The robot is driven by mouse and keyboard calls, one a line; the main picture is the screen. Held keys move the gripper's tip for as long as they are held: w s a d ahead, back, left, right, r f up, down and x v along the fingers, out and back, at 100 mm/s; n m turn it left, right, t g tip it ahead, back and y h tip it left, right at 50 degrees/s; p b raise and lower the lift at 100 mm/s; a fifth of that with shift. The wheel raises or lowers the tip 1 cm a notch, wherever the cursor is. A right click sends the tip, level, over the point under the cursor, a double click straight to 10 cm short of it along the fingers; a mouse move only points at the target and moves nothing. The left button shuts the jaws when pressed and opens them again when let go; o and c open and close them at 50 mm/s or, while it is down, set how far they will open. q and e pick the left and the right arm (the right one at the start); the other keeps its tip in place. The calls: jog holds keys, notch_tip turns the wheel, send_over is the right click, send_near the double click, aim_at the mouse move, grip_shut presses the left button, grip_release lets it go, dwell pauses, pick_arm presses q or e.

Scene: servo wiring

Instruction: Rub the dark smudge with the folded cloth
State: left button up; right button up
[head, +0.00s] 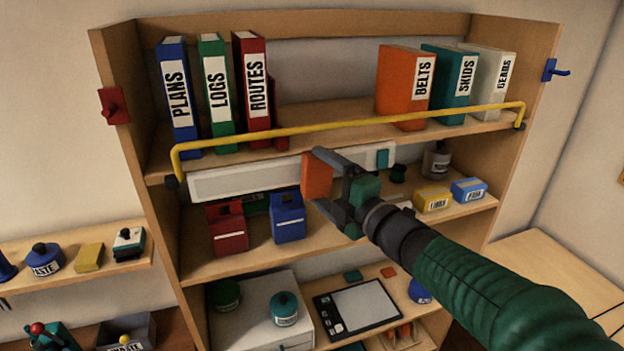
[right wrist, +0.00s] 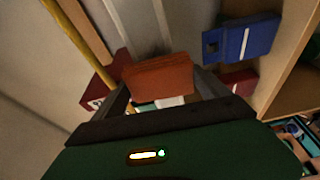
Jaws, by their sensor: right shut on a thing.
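My right gripper (head: 330,182) is shut on an orange folded cloth (head: 317,174), in front of the middle shelf opening and below the yellow rail. The cloth also shows between the fingers in the right wrist view (right wrist: 158,76). Behind it a long pale panel (head: 240,178) runs under the upper shelf. I cannot tell whether the cloth touches the panel. I cannot make out the dark smudge in either view; the gripper and cloth cover part of the panel. My left gripper is not in view.
A yellow rail (head: 350,125) crosses in front of the upper shelf with its binders. A blue box (head: 288,217) and a red box (head: 228,228) stand on the middle shelf, left of my gripper. Small yellow (head: 433,200) and blue (head: 468,190) boxes stand right.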

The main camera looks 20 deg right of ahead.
jog(key=shift+d, duration=0.8)
jog(key=shift+a+b, duration=0.1)
jog(key=shift+b, duration=0.9)
jog(key=shift+a+f+b, duration=0.15)
jog(key=shift+a+b, duration=0.6)
jog(key=shift+a, duration=1.2)
